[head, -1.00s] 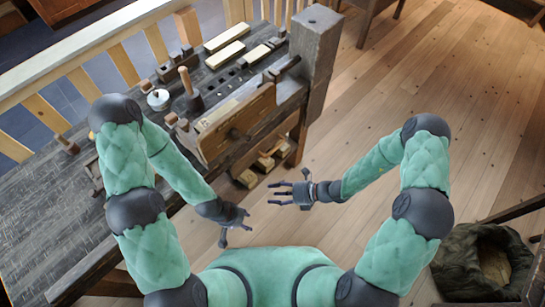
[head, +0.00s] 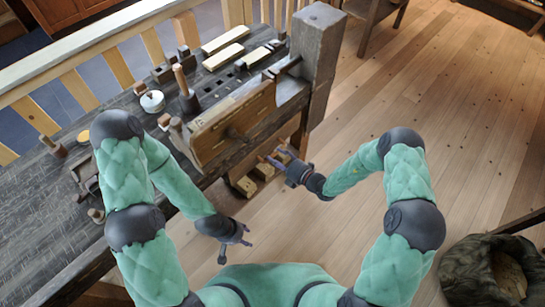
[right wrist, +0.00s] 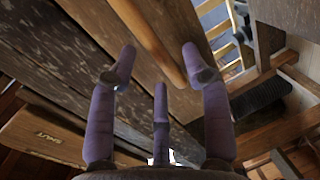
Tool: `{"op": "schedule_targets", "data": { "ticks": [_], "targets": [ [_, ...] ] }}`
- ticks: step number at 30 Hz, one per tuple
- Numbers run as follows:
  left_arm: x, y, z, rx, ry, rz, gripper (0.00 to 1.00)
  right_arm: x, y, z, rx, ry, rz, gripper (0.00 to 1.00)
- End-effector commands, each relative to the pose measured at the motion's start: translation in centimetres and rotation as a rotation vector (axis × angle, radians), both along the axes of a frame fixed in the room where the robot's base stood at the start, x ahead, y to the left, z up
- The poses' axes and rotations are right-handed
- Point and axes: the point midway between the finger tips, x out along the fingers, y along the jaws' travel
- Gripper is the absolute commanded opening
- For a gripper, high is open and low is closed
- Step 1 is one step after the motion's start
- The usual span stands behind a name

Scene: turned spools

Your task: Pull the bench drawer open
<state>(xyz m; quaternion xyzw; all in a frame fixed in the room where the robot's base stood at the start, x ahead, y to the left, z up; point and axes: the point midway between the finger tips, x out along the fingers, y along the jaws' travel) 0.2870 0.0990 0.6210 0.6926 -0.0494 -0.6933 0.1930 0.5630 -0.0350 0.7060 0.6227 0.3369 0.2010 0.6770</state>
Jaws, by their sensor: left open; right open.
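The workbench (head: 60,215) runs diagonally at the left in the head view. A light wooden panel with a dark knob (head: 235,133) is on its front side; I cannot tell whether this panel (head: 215,120) is the drawer front. In the right wrist view a wooden board (right wrist: 50,130) bears letters that seem to read "SHUT". My right gripper (head: 272,157) is open and empty, low beside the bench front, right of the knob and apart from it. My left gripper (head: 236,250) is open and empty above the floor, near my body.
Wood blocks (head: 262,171) lie low under the bench front, close to my right gripper. Tools, a white round tin (head: 152,101) and pale bars (head: 223,56) lie on the bench top. A thick post (head: 318,55) stands at its far end.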

Motion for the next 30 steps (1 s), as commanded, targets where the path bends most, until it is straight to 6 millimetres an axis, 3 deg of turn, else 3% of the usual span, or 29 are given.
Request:
{"op": "schedule_targets", "data": {
  "ticks": [6,18,23,30],
  "targets": [
    [0.0,0.0,-0.9,0.0,0.0,0.0,0.48,1.7,1.7,-0.6,0.0,-0.001,0.001,0.49],
    [0.0,0.0,-1.0,0.0,0.0,0.0,0.48,2.1,2.1,-0.6,-0.001,0.001,0.0,0.49],
    [0.0,0.0,-1.0,0.0,0.0,0.0,0.48,2.1,2.1,-0.6,-0.001,0.001,0.0,0.03],
    [0.0,0.0,-0.9,0.0,0.0,0.0,0.48,2.0,2.0,-0.6,-0.001,0.001,0.0,0.0]
  ]
}}
